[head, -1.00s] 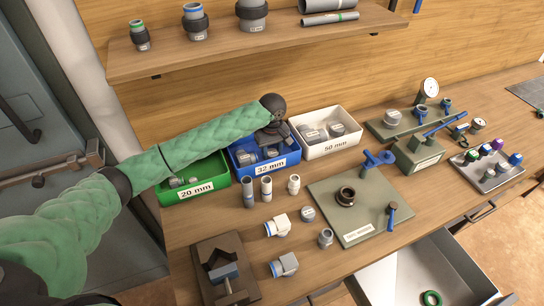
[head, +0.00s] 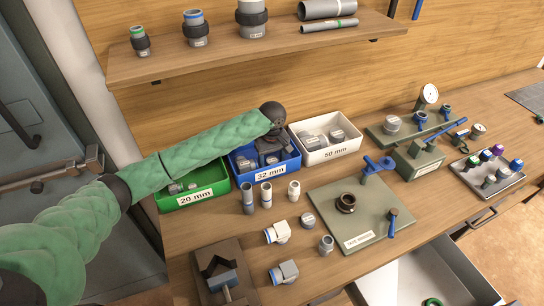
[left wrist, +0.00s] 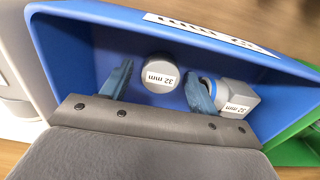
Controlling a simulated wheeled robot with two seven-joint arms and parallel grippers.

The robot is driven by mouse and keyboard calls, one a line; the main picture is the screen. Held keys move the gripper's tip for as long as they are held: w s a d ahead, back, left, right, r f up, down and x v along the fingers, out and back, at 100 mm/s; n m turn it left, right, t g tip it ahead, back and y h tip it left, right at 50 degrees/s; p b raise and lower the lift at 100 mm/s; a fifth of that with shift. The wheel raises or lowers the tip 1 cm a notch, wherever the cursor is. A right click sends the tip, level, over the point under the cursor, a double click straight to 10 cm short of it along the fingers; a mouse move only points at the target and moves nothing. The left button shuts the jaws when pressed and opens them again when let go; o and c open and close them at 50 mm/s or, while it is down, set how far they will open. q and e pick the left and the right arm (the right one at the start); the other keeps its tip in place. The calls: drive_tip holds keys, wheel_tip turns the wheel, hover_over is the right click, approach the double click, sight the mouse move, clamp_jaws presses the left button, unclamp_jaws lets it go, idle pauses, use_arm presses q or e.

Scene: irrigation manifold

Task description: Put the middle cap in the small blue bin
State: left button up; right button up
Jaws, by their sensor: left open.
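The small blue bin (head: 291,162), labelled 32 mm, stands between a green and a white bin. My left gripper (head: 270,155) is over and partly inside it, with its fingers open. In the left wrist view, a round grey cap (left wrist: 160,73) labelled 32 mm lies inside the bin, in line with the gap between the two blue-grey fingers; I see no grip on it. A grey elbow fitting (left wrist: 237,99) with a blue ring lies beside the right finger. Another short grey cap-like piece (head: 308,220) stands on the bench left of the green plate. My right gripper is out of view.
The green bin (head: 165,203) and the white bin (head: 330,154) flank the blue one closely. Several grey fittings, a vise (head: 226,275) and a green plate (head: 360,239) occupy the bench in front. A shelf (head: 240,48) hangs above; an open drawer (head: 400,285) is at lower right.

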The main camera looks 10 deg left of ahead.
sight(272, 159)
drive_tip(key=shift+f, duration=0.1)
use_arm(q)
drive_tip(key=shift+r, duration=0.35)
wheel_tip(272, 159, up, 12)
drive_tip(key=b, duration=0.4)
drive_tip(key=shift+f, duration=0.25)
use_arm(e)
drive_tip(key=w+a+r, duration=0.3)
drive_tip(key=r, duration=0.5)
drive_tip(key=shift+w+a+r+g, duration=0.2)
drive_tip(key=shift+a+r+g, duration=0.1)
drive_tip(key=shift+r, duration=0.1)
